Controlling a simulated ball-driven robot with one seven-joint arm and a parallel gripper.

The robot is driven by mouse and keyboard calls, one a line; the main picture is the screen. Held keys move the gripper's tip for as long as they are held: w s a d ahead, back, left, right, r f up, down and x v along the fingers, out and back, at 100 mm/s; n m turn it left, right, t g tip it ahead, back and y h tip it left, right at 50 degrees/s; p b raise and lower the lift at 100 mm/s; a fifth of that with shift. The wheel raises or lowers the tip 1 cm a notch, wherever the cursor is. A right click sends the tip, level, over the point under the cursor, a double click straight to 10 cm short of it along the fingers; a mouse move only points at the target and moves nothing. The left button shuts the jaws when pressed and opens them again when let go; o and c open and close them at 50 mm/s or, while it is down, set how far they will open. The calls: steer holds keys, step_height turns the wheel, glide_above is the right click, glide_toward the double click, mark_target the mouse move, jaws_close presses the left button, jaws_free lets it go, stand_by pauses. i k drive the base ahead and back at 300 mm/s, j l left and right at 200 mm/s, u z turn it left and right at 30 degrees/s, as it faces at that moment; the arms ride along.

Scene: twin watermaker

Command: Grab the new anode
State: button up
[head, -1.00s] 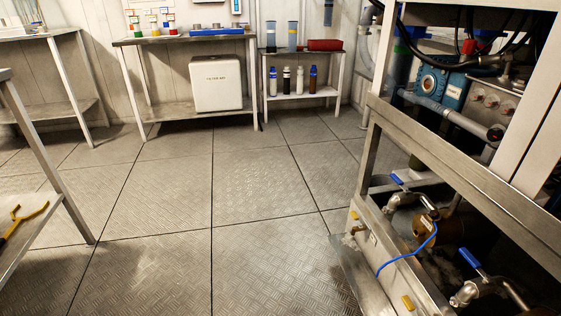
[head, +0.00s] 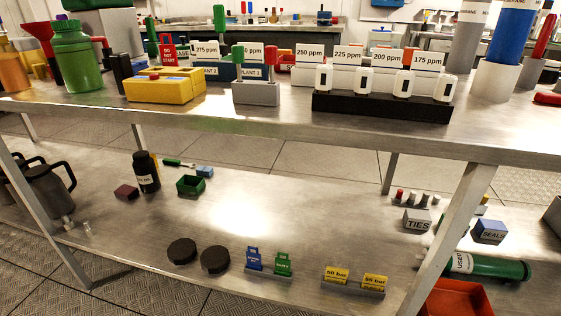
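I cannot make out for sure which thing is the new anode; no label with that name is readable. Several small upright pegs (head: 412,197), one red-topped and others pale or grey, stand in a row at the right of the lower shelf. Small pale pieces (head: 86,228) lie at the left of this shelf. My gripper is not in view.
The steel bench top (head: 300,132) carries a black rack of white bottles (head: 363,80), a yellow box (head: 165,86) and a green bottle (head: 76,60). The lower shelf (head: 290,215) holds a TIES box (head: 417,222), a SEALS box (head: 489,231) and black discs (head: 181,251). Its middle is clear.

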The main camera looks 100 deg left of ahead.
mark_target(68, 223)
steer(key=u, duration=2.1)
steer(key=j+u, duration=0.15)
steer(key=u, duration=0.25)
steer(key=i+u, duration=0.1)
steer(key=u, duration=0.3)
steer(key=i+j+u, duration=0.1)
steer(key=u, duration=0.3)
steer(key=i+j+u, duration=0.1)
steer(key=u, duration=0.3)
steer(key=i+u, duration=0.1)
steer(key=u, duration=0.3)
steer(key=k+l, duration=0.2)
steer(key=k, duration=0.15)
